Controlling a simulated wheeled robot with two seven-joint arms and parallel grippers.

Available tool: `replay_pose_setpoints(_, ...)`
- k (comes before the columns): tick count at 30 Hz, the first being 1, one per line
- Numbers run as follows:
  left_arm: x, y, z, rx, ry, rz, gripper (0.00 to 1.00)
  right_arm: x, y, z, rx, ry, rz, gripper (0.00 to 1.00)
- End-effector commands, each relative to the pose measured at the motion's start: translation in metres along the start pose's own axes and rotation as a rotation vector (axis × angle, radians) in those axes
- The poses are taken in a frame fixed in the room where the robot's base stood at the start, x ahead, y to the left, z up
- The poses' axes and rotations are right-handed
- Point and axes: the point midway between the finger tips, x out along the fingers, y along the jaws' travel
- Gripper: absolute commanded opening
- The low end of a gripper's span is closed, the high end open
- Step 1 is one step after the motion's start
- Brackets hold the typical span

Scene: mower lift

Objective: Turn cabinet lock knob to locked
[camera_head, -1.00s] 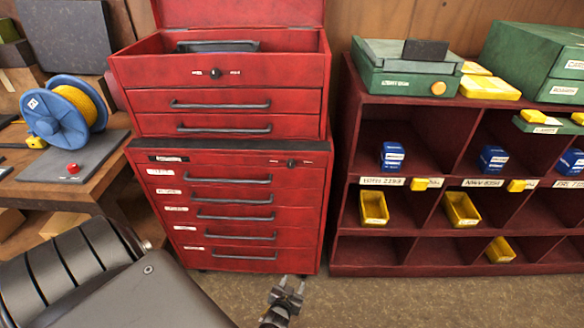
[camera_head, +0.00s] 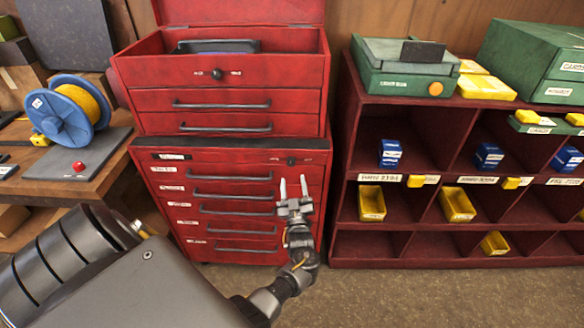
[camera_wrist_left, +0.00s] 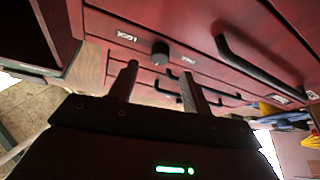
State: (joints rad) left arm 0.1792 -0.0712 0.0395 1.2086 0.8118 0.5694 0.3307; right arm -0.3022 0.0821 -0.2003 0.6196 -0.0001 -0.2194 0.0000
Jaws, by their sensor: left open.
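The red lower tool cabinet (camera_head: 231,152) has a small dark lock knob (camera_head: 291,161) at the right end of its top front, with a small label on each side. The knob also shows in the wrist view (camera_wrist_left: 160,50), where the picture is turned over. My left gripper (camera_head: 293,180) is open and empty, its two fingers pointing up toward the cabinet front just below the knob. In the wrist view the fingertips (camera_wrist_left: 158,70) stand on either side of the knob's line, apart from it. Which label the knob points at is too small to tell.
The red upper chest (camera_head: 222,102) has an open lid and its own dark knob (camera_head: 217,73). Drawer handles (camera_head: 232,178) stick out left of my gripper. A dark red shelf (camera_head: 345,225) stands at the right. A wooden bench with a blue reel (camera_head: 62,115) is at the left.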

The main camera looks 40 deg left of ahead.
Motion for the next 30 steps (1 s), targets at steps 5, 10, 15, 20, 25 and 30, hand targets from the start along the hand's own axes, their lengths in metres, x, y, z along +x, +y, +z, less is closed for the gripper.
replay_pose_setpoints(5, 0.034, 0.0, -0.002, 0.002, 0.0, 0.0, 0.49, -0.009, 0.002, -0.001, 0.0, 0.0, 0.002, 0.36)
replay_pose_setpoints(10, 0.051, 0.0, 0.0, 0.002, -0.001, 0.0, 0.49, -0.012, 0.002, -0.002, 0.0, 0.001, 0.002, 0.36)
replay_pose_setpoints(15, 0.058, 0.0, 0.001, 0.001, -0.002, 0.0, 0.49, -0.012, 0.001, -0.003, 0.0, 0.001, 0.001, 0.36)
replay_pose_setpoints(20, 0.058, -0.001, 0.001, 0.001, -0.002, 0.0, 0.49, -0.012, 0.0, -0.003, 0.001, 0.002, 0.0, 0.36)
replay_pose_setpoints(25, 0.058, 0.0, 0.001, 0.001, -0.002, 0.0, 0.36, -0.012, -0.003, -0.004, 0.002, 0.003, -0.003, 0.36)
replay_pose_setpoints(30, 0.058, 0.0, 0.001, 0.001, -0.002, 0.0, 0.13, -0.012, -0.004, -0.004, 0.003, 0.003, -0.005, 0.36)
